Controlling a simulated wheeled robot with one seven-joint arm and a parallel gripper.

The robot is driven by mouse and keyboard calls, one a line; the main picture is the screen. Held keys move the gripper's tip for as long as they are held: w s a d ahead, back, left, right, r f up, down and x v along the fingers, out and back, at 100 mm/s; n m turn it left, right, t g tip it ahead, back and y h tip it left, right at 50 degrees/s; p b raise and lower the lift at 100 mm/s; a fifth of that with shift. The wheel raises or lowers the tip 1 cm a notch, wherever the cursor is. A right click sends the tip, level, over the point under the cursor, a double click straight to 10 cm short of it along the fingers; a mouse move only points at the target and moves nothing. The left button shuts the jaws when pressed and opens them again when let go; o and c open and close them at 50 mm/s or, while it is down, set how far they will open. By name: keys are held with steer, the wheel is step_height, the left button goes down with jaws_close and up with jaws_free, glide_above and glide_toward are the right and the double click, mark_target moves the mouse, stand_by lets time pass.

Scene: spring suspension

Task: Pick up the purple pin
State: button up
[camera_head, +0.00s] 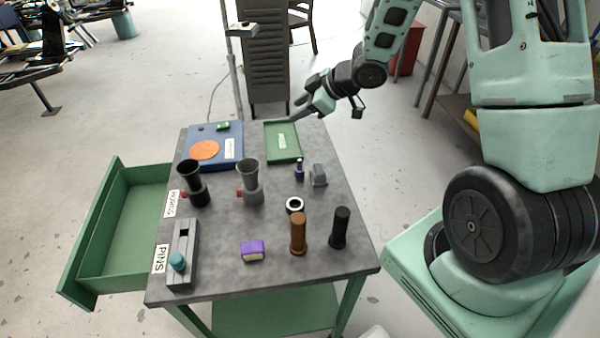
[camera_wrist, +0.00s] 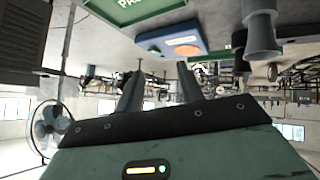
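A small upright purple piece with a dark, light-banded top, which looks like the purple pin (camera_head: 299,171), stands on the grey table (camera_head: 225,275), right of centre and left of a grey bracket. I cannot make it out in the wrist view. My gripper (camera_head: 298,116) is above the table's far edge, beyond the green tray and well apart from the pin. In the wrist view my gripper's two fingers (camera_wrist: 160,82) stand apart with nothing between them. A grey pin holder (camera_head: 183,240) beside the PINS label carries a teal pin (camera_head: 177,262).
A black funnel (camera_head: 190,180) and grey funnel (camera_head: 250,180) stand left of the pin. Brown (camera_head: 298,235) and black (camera_head: 340,228) cylinders, a ring (camera_head: 295,205) and a purple block (camera_head: 252,247) are nearer.

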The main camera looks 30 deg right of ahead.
steer(key=s+d+f+n+y, duration=0.1)
steer(key=s+d+f+y, duration=0.2)
steer(key=s+d+f, duration=0.3)
steer(key=g+y+b, duration=0.1)
steer(key=y, duration=0.3)
glide_toward(299, 161)
steer(key=shift+n+h, duration=0.3)
steer(key=p+x, duration=0.1)
steer(key=x, duration=0.4)
steer(key=shift+w+d+f+p, duration=0.15)
steer(key=shift+d+f+p, duration=0.1)
steer(key=shift+p, duration=0.15)
steer(key=x, duration=0.1)
steer(key=p+x, duration=0.1)
steer(key=x, duration=0.2)
steer(key=shift+a+r+p, duration=0.15)
steer(key=shift+r+p, duration=0.1)
steer(key=shift+p, duration=0.05)
steer(key=shift+w+a+f, duration=0.25)
steer(key=shift+a+f, duration=0.05)
steer(key=shift+a, duration=0.1)
jaws_close()
